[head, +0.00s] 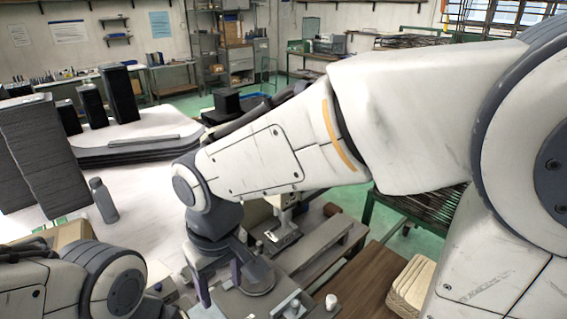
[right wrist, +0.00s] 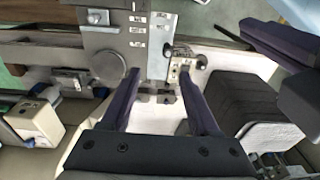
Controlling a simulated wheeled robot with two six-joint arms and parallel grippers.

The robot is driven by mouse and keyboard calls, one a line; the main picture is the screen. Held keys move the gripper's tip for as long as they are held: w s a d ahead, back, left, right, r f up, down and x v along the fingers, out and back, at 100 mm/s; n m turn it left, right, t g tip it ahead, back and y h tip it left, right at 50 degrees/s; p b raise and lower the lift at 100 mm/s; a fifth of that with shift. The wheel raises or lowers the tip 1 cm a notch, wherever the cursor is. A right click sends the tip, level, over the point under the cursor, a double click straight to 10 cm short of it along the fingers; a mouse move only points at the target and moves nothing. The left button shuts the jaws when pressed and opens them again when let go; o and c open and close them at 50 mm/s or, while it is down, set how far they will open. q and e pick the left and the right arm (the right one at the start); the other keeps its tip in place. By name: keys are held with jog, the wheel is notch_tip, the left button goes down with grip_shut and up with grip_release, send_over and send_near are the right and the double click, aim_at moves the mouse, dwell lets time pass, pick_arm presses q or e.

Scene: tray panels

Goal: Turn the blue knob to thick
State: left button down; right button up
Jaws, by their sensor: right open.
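My right gripper (head: 228,280) points down over a grey machine (head: 325,262) in the head view. It is open, and its two dark fingers (right wrist: 158,80) stand apart with nothing between them in the right wrist view. A metal plate with several small white labels (right wrist: 137,30) lies beyond the fingertips; the labels are too small to read. A round grey disc (right wrist: 108,67) sits left of the fingertips. A small fitting with dark ends (right wrist: 184,52) sits right of the plate. I cannot make out a clearly blue knob. A dark finger, apparently my left gripper's (right wrist: 276,42), shows at upper right.
In the head view, dark panels (head: 40,150) and a grey bottle (head: 103,200) stand on the white table (head: 150,200). Stacked beige pieces (head: 410,284) lie on the brown surface at lower right.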

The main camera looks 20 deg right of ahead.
jog(key=w+d+r+m+t+h+p, duration=0.15)
jog(key=w+d+m, duration=0.25)
jog(key=w, duration=0.5)
jog(key=w+d+r+m, duration=0.3)
jog(key=w+d, duration=0.1)
jog(key=w, duration=0.6)
jog(key=w+d+r+m+t+h, duration=0.15)
jog(key=w+d+m, duration=0.25)
jog(key=w, duration=0.5)
jog(key=w+d+m, duration=0.3)
jog(key=w+d, duration=0.3)
jog(key=d, duration=0.1)
jog(key=shift+g+h, duration=0.3)
jog(key=shift+h, duration=0.2)
jog(key=p+x, duration=0.3)
jog(key=x, duration=0.6)
jog(key=shift+s+f+p, duration=0.15)
jog(key=shift+p, duration=0.25)
